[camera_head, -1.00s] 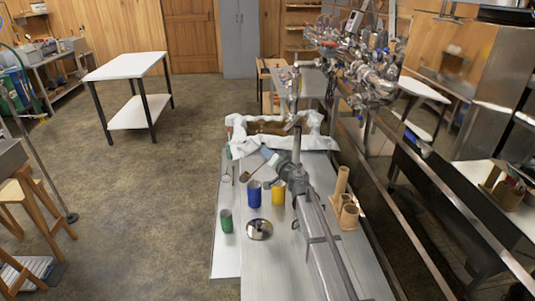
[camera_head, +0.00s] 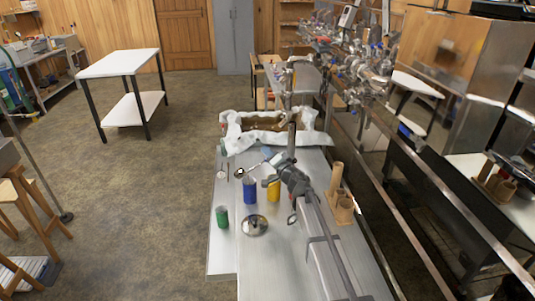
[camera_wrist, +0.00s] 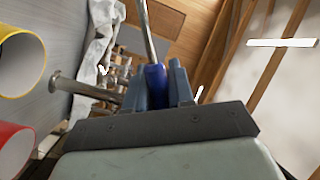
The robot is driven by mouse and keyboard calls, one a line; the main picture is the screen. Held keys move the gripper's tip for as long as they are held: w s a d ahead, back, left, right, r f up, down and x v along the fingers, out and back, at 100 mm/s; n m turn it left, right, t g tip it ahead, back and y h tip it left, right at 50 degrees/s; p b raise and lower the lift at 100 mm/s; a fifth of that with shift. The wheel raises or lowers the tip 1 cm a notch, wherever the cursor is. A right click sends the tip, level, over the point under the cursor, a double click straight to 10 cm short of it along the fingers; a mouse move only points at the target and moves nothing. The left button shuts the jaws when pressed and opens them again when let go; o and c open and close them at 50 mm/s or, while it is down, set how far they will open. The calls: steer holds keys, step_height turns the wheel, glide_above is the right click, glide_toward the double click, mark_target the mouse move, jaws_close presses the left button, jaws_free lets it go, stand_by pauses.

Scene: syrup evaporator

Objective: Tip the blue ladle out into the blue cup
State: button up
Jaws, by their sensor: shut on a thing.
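The blue ladle shows in the head view with its metal bowl (camera_head: 239,172) just left of and above the blue cup (camera_head: 250,191) in the picture. Its shaft runs up and right to my gripper (camera_head: 280,161). In the wrist view my gripper (camera_wrist: 158,80) is shut on the blue handle (camera_wrist: 155,77), and the metal shaft points away from it. The blue cup stands upright on the metal table. Whether the bowl holds anything is too small to tell.
The yellow cup (camera_head: 273,188) stands close right of the blue cup. A green cup (camera_head: 221,217) and a round metal object (camera_head: 254,225) are nearer. A red cup (camera_wrist: 14,150) shows in the wrist view. A cloth-lined tray (camera_head: 262,138) lies behind; wooden tubes (camera_head: 341,205) stand right.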

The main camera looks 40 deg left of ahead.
steer(key=shift+w+d+f+m+t+y, duration=0.15)
steer(key=shift+w+d+f+m, duration=0.2)
steer(key=shift+f+m, duration=0.5)
steer(key=shift+w+d+f+m+t+y, duration=0.2)
steer(key=shift+w+f+m, duration=0.15)
steer(key=shift+f+m, duration=0.5)
steer(key=shift+w+d+f+m+t+y, duration=0.15)
steer(key=shift+w+d+f+m, duration=0.2)
steer(key=shift+f+m, duration=0.5)
steer(key=shift+m, duration=0.25)
stand_by(2.4)
steer(key=shift+r, duration=0.1)
